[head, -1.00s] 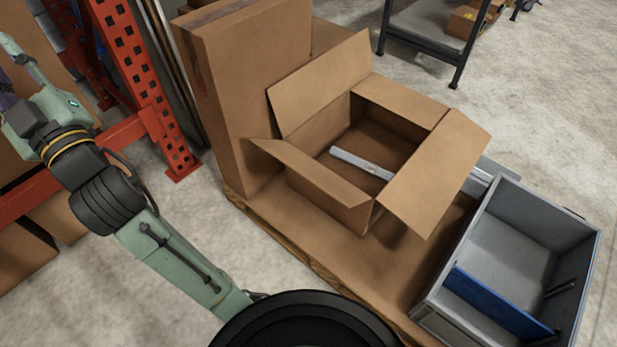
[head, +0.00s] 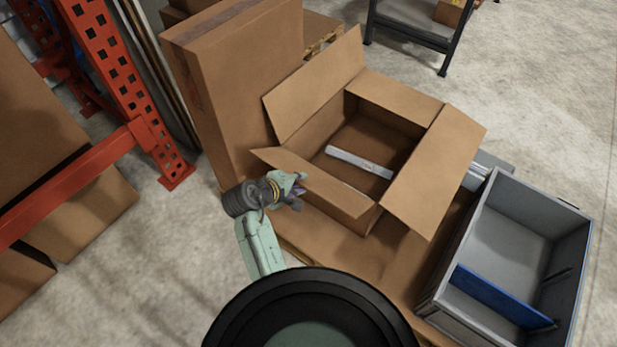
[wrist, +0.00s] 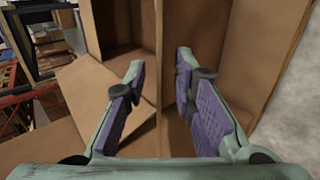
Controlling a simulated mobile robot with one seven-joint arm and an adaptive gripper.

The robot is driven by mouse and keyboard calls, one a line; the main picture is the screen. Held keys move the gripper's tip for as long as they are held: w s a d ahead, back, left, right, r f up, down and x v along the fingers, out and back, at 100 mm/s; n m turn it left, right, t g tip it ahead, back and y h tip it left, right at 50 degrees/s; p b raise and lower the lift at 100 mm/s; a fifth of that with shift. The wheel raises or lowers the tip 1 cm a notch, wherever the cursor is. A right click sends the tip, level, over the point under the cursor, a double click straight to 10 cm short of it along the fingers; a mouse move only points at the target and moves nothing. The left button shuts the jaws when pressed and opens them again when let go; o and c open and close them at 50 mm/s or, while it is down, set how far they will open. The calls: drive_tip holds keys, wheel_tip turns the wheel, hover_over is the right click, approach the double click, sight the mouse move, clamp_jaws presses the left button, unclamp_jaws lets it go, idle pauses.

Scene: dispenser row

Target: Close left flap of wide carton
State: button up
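The wide carton (head: 345,217) stands open on a pallet, its flaps spread outward. Its near-left flap (head: 318,183) sticks out low toward me; its far-left flap (head: 318,88) stands up steeply. The right flap (head: 438,170) slopes outward, and the far flap (head: 398,98) is folded out. A pale bar-shaped item (head: 358,162) lies inside. My gripper (head: 298,194) is beside the outer side of the near-left flap, close to its left end. In the wrist view my gripper (wrist: 160,85) is open, with a cardboard edge (wrist: 159,50) running between its fingers; contact cannot be told.
A tall closed carton (head: 240,85) stands at the left behind the open one. A grey bin (head: 450,318) with a blue divider (head: 500,297) is at the right. A red rack post (head: 120,85) stands at left. Concrete floor (head: 180,265) is clear at the front left.

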sight(309, 178)
drive_tip(key=x, duration=0.6)
drive_tip(key=shift+w+d+f, duration=0.15)
drive_tip(key=shift+w+f, duration=0.05)
drive_tip(key=shift+w, duration=0.1)
drive_tip(key=shift+c, duration=0.6)
clamp_jaws()
